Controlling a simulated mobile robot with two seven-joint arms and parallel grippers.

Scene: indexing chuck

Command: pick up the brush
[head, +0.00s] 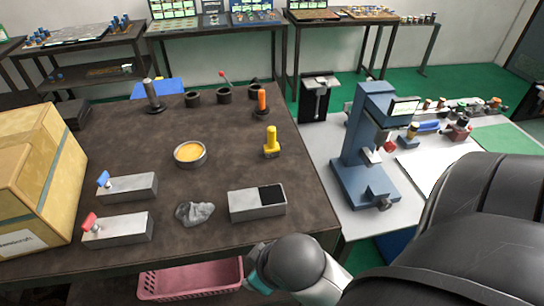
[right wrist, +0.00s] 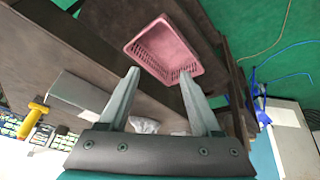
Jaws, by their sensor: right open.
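I cannot tell for certain which thing is the brush. A yellow upright piece (head: 271,142) with a wider foot stands on the brown table's right side, and may be it. In the right wrist view a yellow piece (right wrist: 36,108) shows at the left edge. An orange-handled piece (head: 262,103) stands upright in a dark holder farther back. My right gripper (right wrist: 160,74) is open and empty, its fingers apart below the table's front edge, with the pink basket beyond. My left gripper is not in view.
On the brown table (head: 110,140) are a bowl of yellow stuff (head: 190,154), a grey rag (head: 195,213), a grey block with black pad (head: 245,206), two lever blocks and a carton (head: 40,180). A pink basket (head: 190,278) sits below. A blue press (head: 365,150) stands right.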

